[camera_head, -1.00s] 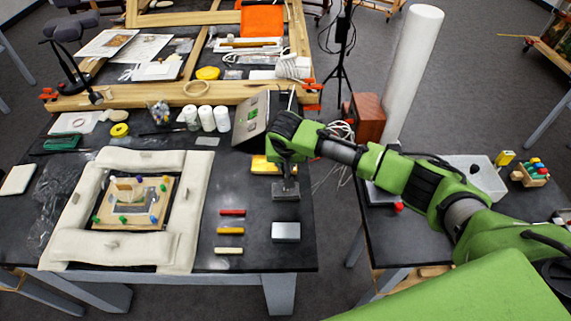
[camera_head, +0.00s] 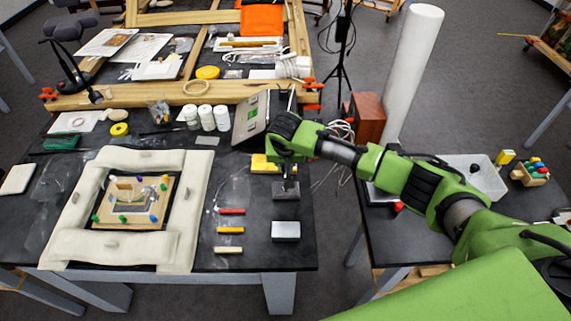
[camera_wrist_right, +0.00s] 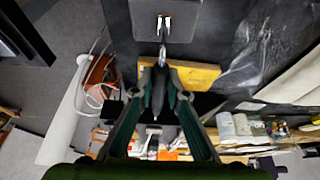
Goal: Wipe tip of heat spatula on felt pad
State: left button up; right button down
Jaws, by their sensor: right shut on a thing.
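My right gripper (camera_head: 287,158) is shut on the heat spatula (camera_wrist_right: 158,92), with its dark handle between the fingers in the right wrist view (camera_wrist_right: 157,100). The spatula's thin metal shaft points down toward the grey felt pad (camera_head: 279,195). In the wrist view its bright tip lies over the felt pad (camera_wrist_right: 143,28); I cannot tell whether it touches. The pad lies flat near the right edge of the black table. My left gripper is not in view.
A yellow block (camera_head: 260,164) lies just behind the pad. A silver box (camera_head: 286,231) is in front of it. Red, yellow and cream sticks (camera_head: 230,229) lie to the left. A tilted panel (camera_head: 251,120) stands behind. A padded frame (camera_head: 186,215) is farther left.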

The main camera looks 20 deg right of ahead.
jog(key=shift+a, duration=0.15)
jog(key=shift+w+a, duration=0.1)
jog(key=shift+a, duration=0.25)
jog(key=shift+a, duration=0.15)
jog(key=shift+w+a, duration=0.25)
jog(key=shift+a, duration=0.6)
jog(key=shift+d+p, duration=0.2)
jog(key=shift+p, duration=0.15)
jog(key=shift+s+d+p, duration=0.2)
jog(key=shift+d+p, duration=0.15)
jog(key=shift+d, duration=0.05)
jog(key=shift+s+d, duration=0.1)
jog(key=shift+d, duration=0.35)
